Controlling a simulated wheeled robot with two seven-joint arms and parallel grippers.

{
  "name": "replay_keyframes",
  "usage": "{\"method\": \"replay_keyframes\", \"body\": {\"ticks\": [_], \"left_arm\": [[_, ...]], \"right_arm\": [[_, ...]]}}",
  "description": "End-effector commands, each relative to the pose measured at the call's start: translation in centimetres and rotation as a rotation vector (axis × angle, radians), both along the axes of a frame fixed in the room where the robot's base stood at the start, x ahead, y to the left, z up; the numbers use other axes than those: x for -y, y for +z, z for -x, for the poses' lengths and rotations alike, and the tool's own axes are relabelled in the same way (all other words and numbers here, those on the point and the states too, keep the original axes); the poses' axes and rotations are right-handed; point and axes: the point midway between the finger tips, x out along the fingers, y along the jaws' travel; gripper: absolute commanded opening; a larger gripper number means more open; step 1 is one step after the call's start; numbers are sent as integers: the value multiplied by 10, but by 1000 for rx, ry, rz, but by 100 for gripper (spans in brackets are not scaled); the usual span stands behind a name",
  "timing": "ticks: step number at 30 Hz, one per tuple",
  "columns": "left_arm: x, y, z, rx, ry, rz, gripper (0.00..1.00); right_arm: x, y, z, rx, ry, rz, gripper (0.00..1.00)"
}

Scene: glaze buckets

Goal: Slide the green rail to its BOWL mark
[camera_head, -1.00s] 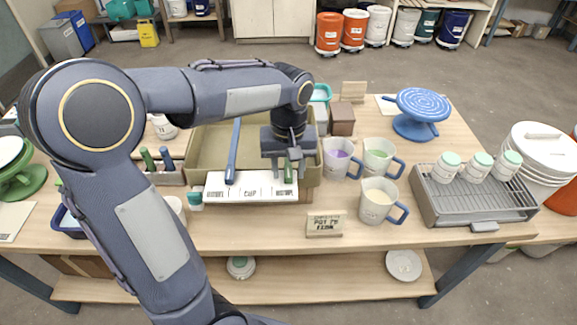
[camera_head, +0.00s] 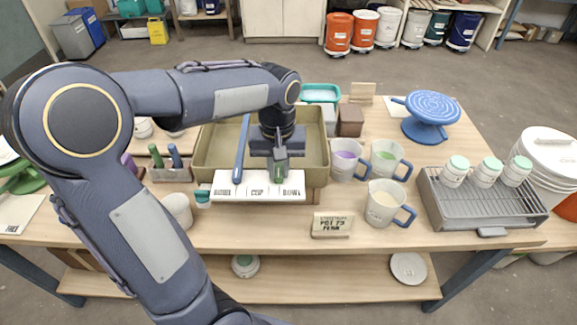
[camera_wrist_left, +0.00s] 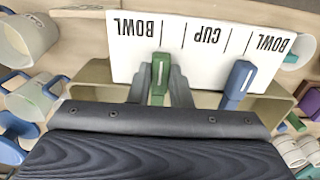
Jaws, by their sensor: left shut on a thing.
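The green rail (camera_head: 279,173) lies at the front of the tan tray (camera_head: 212,158), behind the white marked board (camera_head: 258,196). My left gripper (camera_head: 280,163) points down and is shut on the green rail. In the left wrist view the green rail (camera_wrist_left: 159,78) sits between the two dark fingers. Its tip is by a short line just beside the end BOWL word, on the side toward CUP. The blue rail (camera_head: 241,150) stands apart, to the left in the head view, near the board's other BOWL word. It also shows in the left wrist view (camera_wrist_left: 238,82). My right gripper is out of view.
Mugs (camera_head: 347,158) stand right of the tray, with a cream-filled mug (camera_head: 381,206) nearer. A small sign (camera_head: 332,225) stands in front. A jar rack (camera_head: 478,205) and blue banding wheel (camera_head: 431,109) are further right. A brush holder (camera_head: 169,174) is left.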

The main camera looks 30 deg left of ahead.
Motion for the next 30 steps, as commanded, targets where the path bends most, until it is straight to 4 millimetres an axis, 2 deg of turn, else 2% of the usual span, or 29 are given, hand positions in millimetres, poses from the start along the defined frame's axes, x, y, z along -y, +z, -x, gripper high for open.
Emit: {"method": "replay_keyframes", "body": {"ticks": [4,5,9,10,20,30], "left_arm": [[0,1,-1,4,0,0,0],[1,1,-1,4,0,0,20],[1,1,-1,3,0,1,39],[1,1,-1,2,0,0,40],[1,6,-1,4,0,0,40],[1,60,-2,6,-1,1,40]], "right_arm": [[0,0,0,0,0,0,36],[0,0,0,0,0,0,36],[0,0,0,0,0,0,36],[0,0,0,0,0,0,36],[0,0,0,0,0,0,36],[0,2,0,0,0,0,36]]}}
